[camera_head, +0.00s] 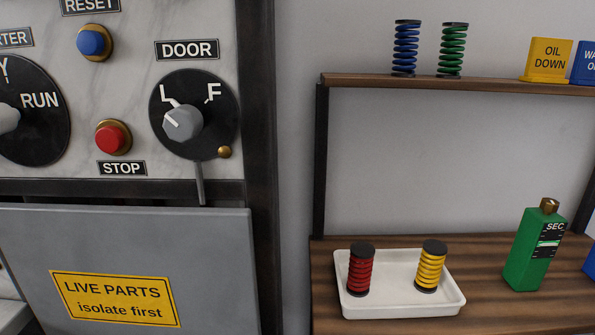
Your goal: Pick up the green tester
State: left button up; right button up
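The green tester (527,255) stands upright on the lower wooden shelf at the right. It is a green block with a brass-coloured top and a black label reading "SEC". Nothing touches it in this view, and a blue object (590,262) is partly visible just to its right. Neither of my grippers is in view.
A white tray (400,308) left of the tester holds a red coil (360,272) and a yellow coil (431,270). Blue and green coils and signs stand on the upper shelf (480,87). The control panel (140,100) and its grey door (130,250) fill the left.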

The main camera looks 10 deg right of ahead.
aim_at(538, 238)
jog(key=z, duration=3.25)
jog(key=i, duration=2.45)
jog(key=u, duration=3.95)
